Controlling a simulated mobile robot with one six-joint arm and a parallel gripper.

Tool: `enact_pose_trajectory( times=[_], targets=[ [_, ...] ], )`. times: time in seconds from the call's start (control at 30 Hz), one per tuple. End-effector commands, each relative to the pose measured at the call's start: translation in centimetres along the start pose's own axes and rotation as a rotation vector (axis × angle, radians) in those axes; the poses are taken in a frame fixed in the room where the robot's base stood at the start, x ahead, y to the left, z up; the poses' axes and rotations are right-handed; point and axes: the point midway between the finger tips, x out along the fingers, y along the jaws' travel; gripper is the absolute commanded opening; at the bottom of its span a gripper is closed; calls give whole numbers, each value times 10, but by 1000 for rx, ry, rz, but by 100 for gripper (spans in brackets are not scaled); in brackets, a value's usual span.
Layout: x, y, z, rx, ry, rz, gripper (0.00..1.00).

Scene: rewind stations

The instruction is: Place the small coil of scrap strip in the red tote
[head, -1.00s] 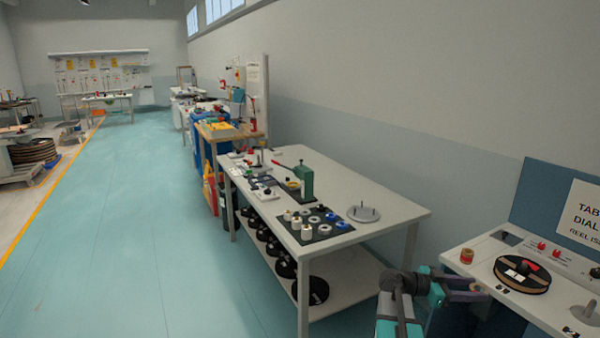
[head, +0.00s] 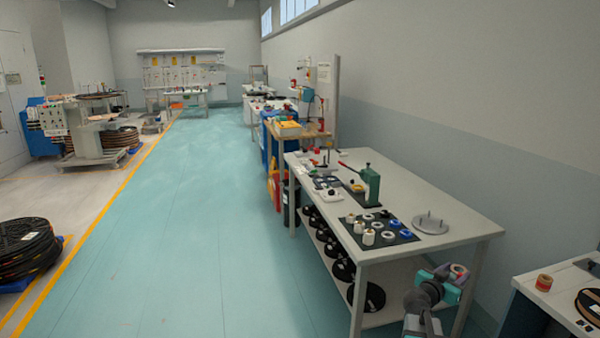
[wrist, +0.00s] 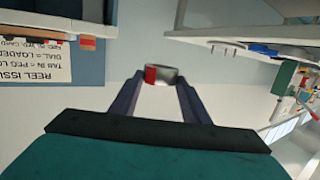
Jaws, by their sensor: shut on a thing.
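My gripper (head: 456,274) is at the lower right of the head view, in front of the near end of the grey table. In the wrist view my gripper (wrist: 154,84) has its two dark fingers shut on a small coil (wrist: 163,73), a pale grey ring with a red patch, held at the fingertips. In the head view the coil (head: 460,269) is small and partly hidden by the fingers. I cannot make out a red tote for certain; a red and yellow shape (head: 274,188) stands by the blue bins beyond the table.
The grey table (head: 455,232) carries spools on a dark mat, a green press (head: 371,184) and a round metal plate (head: 431,223). A reel bench (head: 530,282) with a red-brown roll (head: 544,283) is at the right. The teal floor (head: 200,220) on the left is clear.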

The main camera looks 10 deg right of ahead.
Motion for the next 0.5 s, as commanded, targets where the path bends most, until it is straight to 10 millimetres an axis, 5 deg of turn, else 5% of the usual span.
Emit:
enact_pose_trajectory(
  times=[0.5],
  targets=[
    [-54,-127,11,-81,-3,-477,19]
  ],
)
